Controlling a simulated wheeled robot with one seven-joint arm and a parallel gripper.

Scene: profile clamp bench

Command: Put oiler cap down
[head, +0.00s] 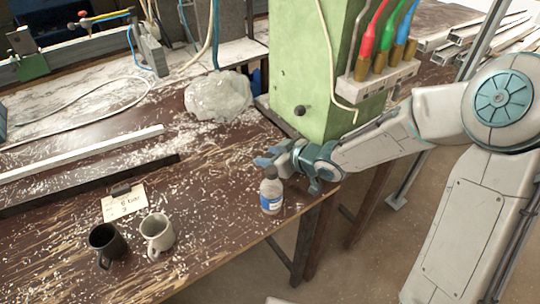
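My gripper (266,161) is above the right part of the bench, just above and behind a small clear bottle with a blue label (271,195). The bottle stands upright near the bench's front right edge. The bluish fingers point left and are too small to show whether they are apart or closed. I cannot make out an oiler cap, in the fingers or on the bench. The bottle's neck is close to the gripper in the picture; I cannot tell whether they touch.
A dark mug (106,243) and a pale mug (157,234) stand at the front left by a handwritten card (124,203). A crumpled clear plastic bag (218,96) lies behind. A green machine column (308,70) rises beside my arm. Shavings litter the bench (215,225).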

